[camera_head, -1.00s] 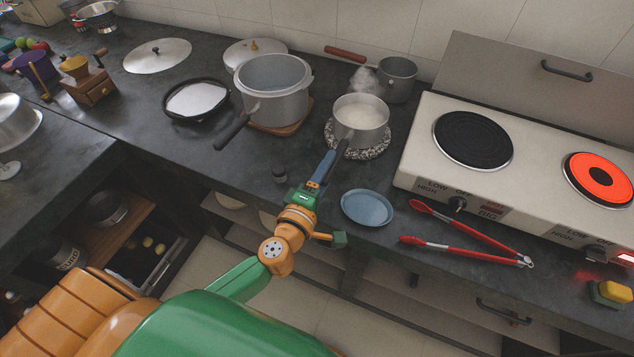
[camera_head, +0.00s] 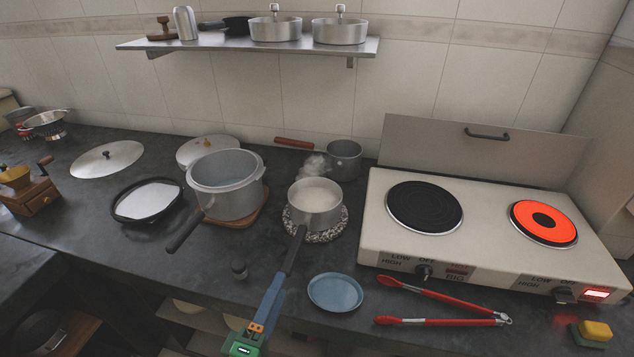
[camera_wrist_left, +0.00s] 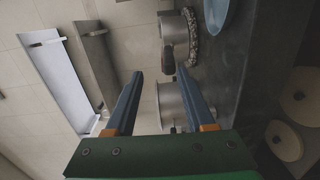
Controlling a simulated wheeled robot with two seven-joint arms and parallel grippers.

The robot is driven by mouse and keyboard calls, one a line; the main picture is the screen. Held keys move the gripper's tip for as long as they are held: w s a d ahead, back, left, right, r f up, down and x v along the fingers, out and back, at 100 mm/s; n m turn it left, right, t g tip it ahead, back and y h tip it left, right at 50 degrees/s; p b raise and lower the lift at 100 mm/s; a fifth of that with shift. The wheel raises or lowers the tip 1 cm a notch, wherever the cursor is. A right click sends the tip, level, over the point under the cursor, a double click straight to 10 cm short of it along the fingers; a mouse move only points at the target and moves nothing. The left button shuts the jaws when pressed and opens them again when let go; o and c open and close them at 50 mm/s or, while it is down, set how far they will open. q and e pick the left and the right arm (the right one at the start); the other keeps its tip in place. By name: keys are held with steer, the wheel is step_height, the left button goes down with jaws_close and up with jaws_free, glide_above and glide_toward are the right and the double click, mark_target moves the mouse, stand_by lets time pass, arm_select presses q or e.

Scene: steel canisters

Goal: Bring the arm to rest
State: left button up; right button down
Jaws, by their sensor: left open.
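My left gripper (camera_head: 280,280) comes in at the bottom of the head view, its blue fingers pointing at a small saucepan (camera_head: 315,204). Its fingers are apart with nothing gripped; this shows in the left wrist view (camera_wrist_left: 160,72). The saucepan holds pale liquid and sits on a speckled round mat (camera_head: 342,225). Its dark handle (camera_head: 295,250) points toward the gripper, and the handle (camera_wrist_left: 168,60) shows near the fingertips in the wrist view. I cannot tell whether they touch. My right gripper is not in view.
A large pot (camera_head: 226,190) stands left of the saucepan. A blue plate (camera_head: 335,292) and red tongs (camera_head: 440,322) lie on the counter at the right. The hot plate unit (camera_head: 460,250) has a glowing right ring (camera_head: 543,222). A wall shelf (camera_head: 250,47) holds pans.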

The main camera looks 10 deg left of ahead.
arm_select(q)
steer(key=s+d+m+g+h, duration=0.2)
steer(key=d+m+g+h, duration=0.1)
steer(key=d+m+h, duration=0.4)
steer(key=s+d+m+g+h, duration=0.25)
steer(key=d+m, duration=0.25)
steer(key=m, duration=0.4)
steer(key=s+a+f+m+g+y, duration=0.1)
steer(key=s+a+f+g+y, duration=0.35)
steer(key=a+f, duration=0.35)
steer(key=s+a+f+m+g+y, duration=0.2)
steer(key=s+a+f+g+y, duration=0.2)
steer(key=a+f+y, duration=0.3)
steer(key=s+f+g, duration=0.2)
steer(key=s+f, duration=0.1)
steer(key=f, duration=1.4)
steer(key=s+a+f, duration=0.2)
steer(key=s+f, duration=0.6)
steer(key=s, duration=0.3)
steer(key=shift+a+f+g, duration=0.3)
steer(key=shift+f, duration=0.05)
